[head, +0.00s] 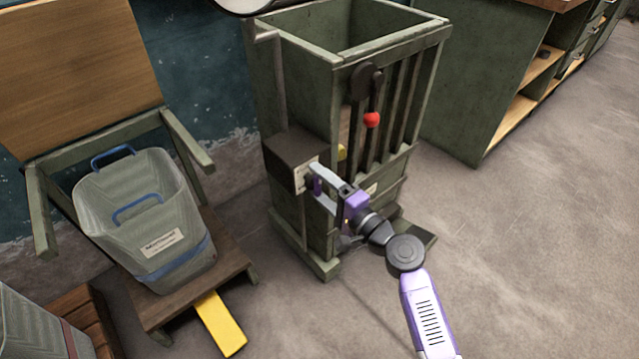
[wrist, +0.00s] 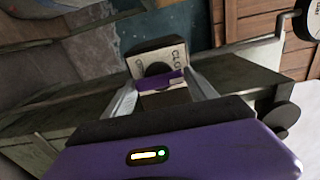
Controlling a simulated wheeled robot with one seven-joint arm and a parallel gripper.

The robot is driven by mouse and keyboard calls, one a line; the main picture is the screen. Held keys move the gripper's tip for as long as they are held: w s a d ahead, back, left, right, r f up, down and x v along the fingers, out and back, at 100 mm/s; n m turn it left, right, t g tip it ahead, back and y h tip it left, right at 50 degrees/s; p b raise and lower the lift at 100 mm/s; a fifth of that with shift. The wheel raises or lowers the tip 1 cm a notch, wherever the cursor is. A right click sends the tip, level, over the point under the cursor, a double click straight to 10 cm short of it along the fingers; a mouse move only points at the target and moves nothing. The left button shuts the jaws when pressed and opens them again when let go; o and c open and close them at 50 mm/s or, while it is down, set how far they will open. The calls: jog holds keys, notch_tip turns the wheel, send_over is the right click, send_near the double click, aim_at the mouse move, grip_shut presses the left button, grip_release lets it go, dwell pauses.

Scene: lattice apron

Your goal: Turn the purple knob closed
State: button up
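The purple knob (wrist: 161,82) is a short bar on a dark round hub, in front of a pale label plate with dark lettering, partly hidden. In the head view the knob (head: 317,187) sits on the plate of a dark box (head: 291,156) on the side of a green slatted bin. My gripper (head: 318,184) is at the box with its fingers apart, one on each side of the knob. In the wrist view my gripper (wrist: 162,77) has its fingertips near the bar's two ends. I cannot tell whether they touch it. The bar lies nearly level in the wrist view.
The green bin (head: 296,55) carries a black lever with a red ball (head: 372,120). A grey tub (head: 150,220) stands on a wooden seat at left, above a yellow strip (head: 220,323). A green cabinet (head: 480,70) stands behind. The floor at right is clear.

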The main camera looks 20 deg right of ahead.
jog(key=shift+o, duration=1.1)
jog(key=shift+s, duration=0.1)
jog(key=v, duration=0.7)
jog(key=shift+s, duration=0.25)
jog(key=shift+d, duration=0.1)
